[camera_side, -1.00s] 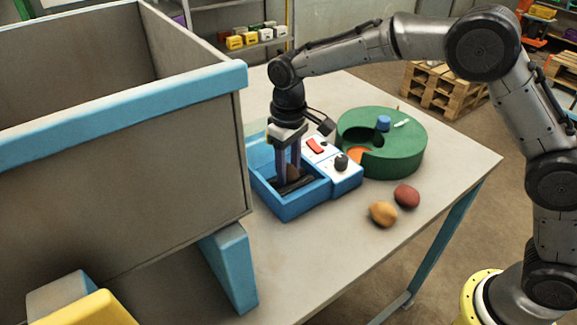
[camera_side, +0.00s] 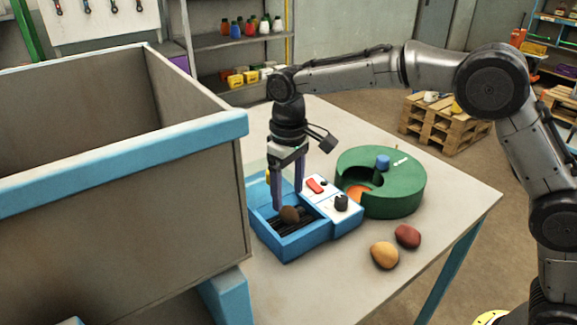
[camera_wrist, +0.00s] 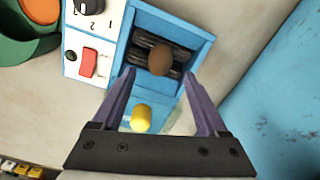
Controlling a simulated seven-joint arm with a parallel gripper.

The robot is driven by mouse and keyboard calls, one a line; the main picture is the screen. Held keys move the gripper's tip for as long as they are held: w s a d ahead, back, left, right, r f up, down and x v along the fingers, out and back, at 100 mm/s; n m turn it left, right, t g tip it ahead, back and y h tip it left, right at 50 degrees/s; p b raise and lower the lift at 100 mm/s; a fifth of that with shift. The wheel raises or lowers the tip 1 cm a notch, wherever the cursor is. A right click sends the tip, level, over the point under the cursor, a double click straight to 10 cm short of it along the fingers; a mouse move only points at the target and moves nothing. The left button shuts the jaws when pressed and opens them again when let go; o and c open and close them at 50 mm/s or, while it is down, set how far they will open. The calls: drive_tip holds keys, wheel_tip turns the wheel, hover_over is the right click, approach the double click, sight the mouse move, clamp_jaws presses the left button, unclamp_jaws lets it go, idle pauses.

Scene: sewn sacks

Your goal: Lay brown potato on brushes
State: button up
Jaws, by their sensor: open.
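The brown potato (camera_side: 289,214) lies on the dark brushes (camera_side: 300,228) inside the blue box of the brush machine (camera_side: 291,248). In the wrist view the brown potato (camera_wrist: 160,60) rests on the dark ribbed brushes (camera_wrist: 148,40), apart from both fingers. My gripper (camera_side: 288,200) is open and empty, with its purple fingers just above the potato in the side view. In the wrist view my gripper (camera_wrist: 160,85) shows its fingers spread wide. The machine's white panel carries a red switch (camera_side: 316,185) and a black knob (camera_side: 341,202).
A yellow potato (camera_side: 384,255) and a red potato (camera_side: 407,236) lie on the grey table (camera_side: 350,275) at right. A green round machine (camera_side: 395,200) stands behind them. A large grey bin with a blue rim (camera_side: 130,140) fills the left. A yellow knob (camera_wrist: 141,117) shows near the box.

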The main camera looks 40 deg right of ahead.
sight(288, 207)
wheel_tip(288, 207, up, 7)
drive_tip(key=s+d+r+m+t, duration=0.1)
drive_tip(key=s+d+r+t, duration=0.1)
drive_tip(key=s+d+r, duration=0.45)
drive_tip(key=s+d+f+t, duration=0.1)
drive_tip(key=s+d+f, duration=0.1)
drive_tip(key=s, duration=0.6)
drive_tip(key=s+d+f+m+t, duration=0.1)
drive_tip(key=s+d+f, duration=0.2)
drive_tip(key=s+d, duration=0.2)
drive_tip(key=s+d+f+m+t, duration=0.1)
drive_tip(key=s+d+f, duration=0.1)
drive_tip(key=s, duration=0.9)
drive_tip(key=shift+d+f+t, duration=0.15)
drive_tip(key=shift+d+t, duration=0.15)
drive_tip(key=shift+d, duration=0.35)
